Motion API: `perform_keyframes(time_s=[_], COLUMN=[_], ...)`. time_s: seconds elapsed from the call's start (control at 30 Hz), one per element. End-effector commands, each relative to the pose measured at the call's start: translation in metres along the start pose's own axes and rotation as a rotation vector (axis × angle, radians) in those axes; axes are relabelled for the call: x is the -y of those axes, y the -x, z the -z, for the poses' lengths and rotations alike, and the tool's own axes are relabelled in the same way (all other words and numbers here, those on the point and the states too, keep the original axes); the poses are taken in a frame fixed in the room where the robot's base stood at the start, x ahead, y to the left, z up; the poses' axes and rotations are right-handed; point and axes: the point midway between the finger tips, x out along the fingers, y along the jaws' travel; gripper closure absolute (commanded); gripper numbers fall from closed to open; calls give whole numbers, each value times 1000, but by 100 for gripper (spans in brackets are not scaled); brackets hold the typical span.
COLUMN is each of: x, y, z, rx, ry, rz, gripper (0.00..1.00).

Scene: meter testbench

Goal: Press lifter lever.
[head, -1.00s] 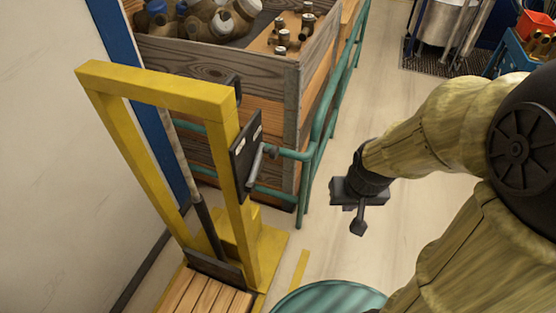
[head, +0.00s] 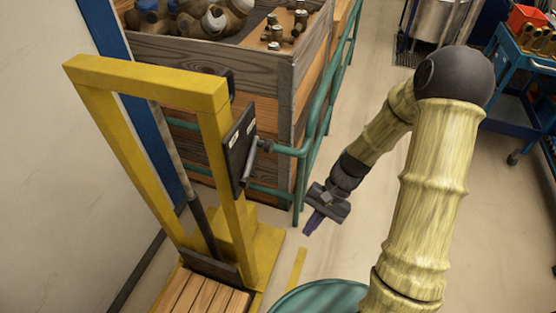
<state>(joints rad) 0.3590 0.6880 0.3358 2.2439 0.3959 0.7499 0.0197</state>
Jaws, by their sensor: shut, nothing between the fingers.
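The yellow lifter frame (head: 148,83) stands at the left, upright on its base. A dark control plate (head: 238,150) is fixed to its right post. The lifter lever (head: 251,163), a grey rod with a dark knob at its upper end, sticks out from the plate's right side. My gripper (head: 309,228) is shut and empty, pointing down and to the left. In the picture it is to the right of the lever and lower, apart from it. Nothing hides the lever.
A wooden crate (head: 200,62) with metal parts stands behind the lifter, with a teal rail (head: 310,140) along its right side. Wooden slats (head: 200,294) lie at the lifter's foot. A blue cart (head: 522,75) stands far right. The floor between lifter and my arm is open.

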Motion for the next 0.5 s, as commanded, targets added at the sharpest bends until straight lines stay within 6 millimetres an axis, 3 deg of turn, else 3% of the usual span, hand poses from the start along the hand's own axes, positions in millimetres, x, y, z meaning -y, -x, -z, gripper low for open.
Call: perform_keyframes(time_s=[0.1,0.23,0.5], x=[12,29,65], y=[-22,-35,-34], z=[10,18,45], rx=[148,303,613], ry=[-77,-147,-264], rz=[127,277,648], gripper=[100,100,100])
